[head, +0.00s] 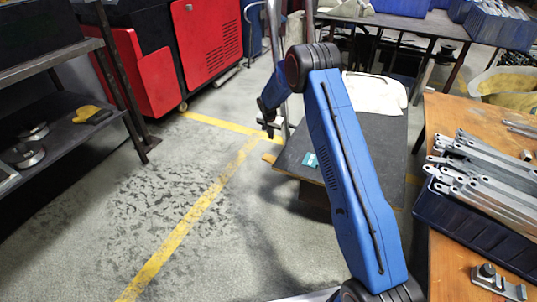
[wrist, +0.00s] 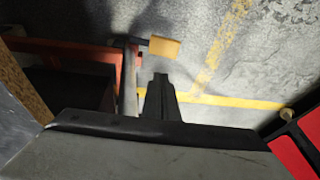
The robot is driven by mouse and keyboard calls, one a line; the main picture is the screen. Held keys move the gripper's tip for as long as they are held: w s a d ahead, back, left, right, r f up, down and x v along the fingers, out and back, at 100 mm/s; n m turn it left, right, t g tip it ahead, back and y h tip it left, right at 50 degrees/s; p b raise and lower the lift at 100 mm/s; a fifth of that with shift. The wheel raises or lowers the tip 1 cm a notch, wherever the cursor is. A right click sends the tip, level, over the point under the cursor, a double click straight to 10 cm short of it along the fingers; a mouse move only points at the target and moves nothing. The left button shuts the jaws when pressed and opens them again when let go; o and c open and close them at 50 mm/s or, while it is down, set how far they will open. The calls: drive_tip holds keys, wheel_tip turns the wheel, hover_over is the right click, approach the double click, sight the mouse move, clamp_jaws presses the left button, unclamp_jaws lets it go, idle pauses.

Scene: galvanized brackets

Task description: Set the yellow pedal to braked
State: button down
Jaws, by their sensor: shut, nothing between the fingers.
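The yellow pedal (wrist: 165,46) shows in the wrist view as a small block on a short dark arm, sticking out beside a metal post, low over the floor. In the head view it is a small orange-yellow piece (head: 268,158) at the left edge of the dark cart platform (head: 345,170). Whether it is raised or pressed cannot be told. My gripper (wrist: 160,76) is shut and empty, pointing toward the pedal, with a visible gap in the picture between fingertips and pedal. In the head view my gripper (head: 268,130) hangs just above the pedal, near the upright metal pole.
A wooden table (head: 455,255) with a blue crate (head: 480,230) of metal brackets stands at the right. Red machines (head: 205,45) stand at the back. A dark shelf (head: 60,130) is at the left. The floor with yellow lines (head: 190,225) is clear in the middle.

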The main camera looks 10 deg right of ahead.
drive_tip(key=shift+w+a+f, duration=0.1)
drive_tip(key=shift+w+f, duration=0.15)
drive_tip(key=shift+f, duration=0.45)
drive_tip(key=shift+w+a+f, duration=0.1)
drive_tip(key=shift+w+f, duration=0.2)
drive_tip(key=shift+f, duration=0.4)
drive_tip(key=shift+w+a+f, duration=0.1)
drive_tip(key=shift+w+f, duration=0.15)
drive_tip(key=shift+f, duration=0.45)
hover_over(269, 157)
drive_tip(key=s, duration=0.2)
drive_tip(key=f, duration=1.2)
drive_tip(key=shift+w, duration=0.25)
drive_tip(key=shift+w+a+f, duration=0.15)
drive_tip(key=shift+f, duration=0.55)
drive_tip(key=shift+a+f, duration=0.1)
